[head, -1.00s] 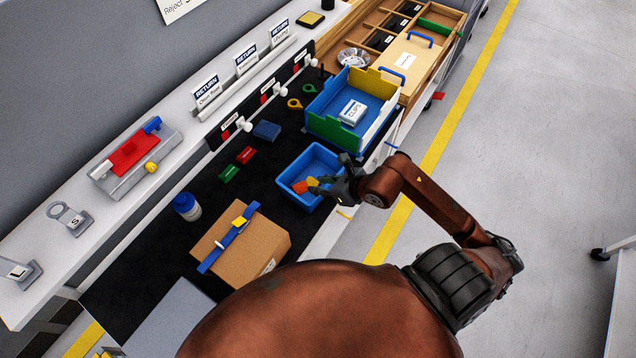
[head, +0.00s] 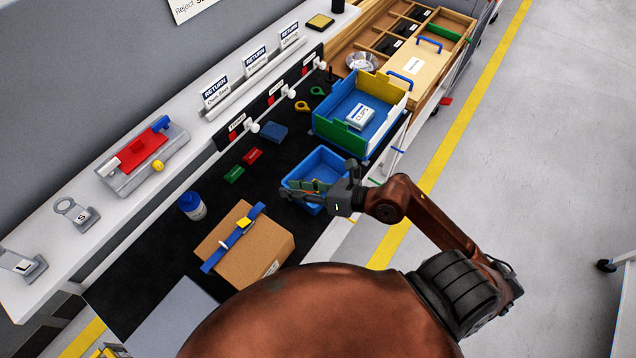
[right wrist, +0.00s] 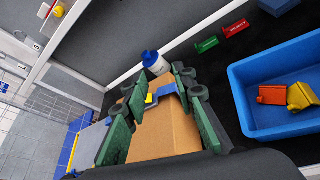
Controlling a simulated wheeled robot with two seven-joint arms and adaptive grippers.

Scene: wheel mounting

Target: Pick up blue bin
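The blue bin (head: 324,162) stands on the black mat in the head view. My right gripper (head: 312,191) is over its near side and hides part of it. In the right wrist view the bin (right wrist: 244,100) is at the right, with a red piece (right wrist: 272,94) and a yellow piece (right wrist: 301,96) inside. The right gripper (right wrist: 158,88) has its green-and-black fingers apart with nothing held between them. The bin lies to the right of the fingers there, not between them. My left gripper is in neither view.
A cardboard box (head: 262,247) with a blue strap stands left of the bin. A blue, yellow and green tray (head: 347,132) stands behind it.

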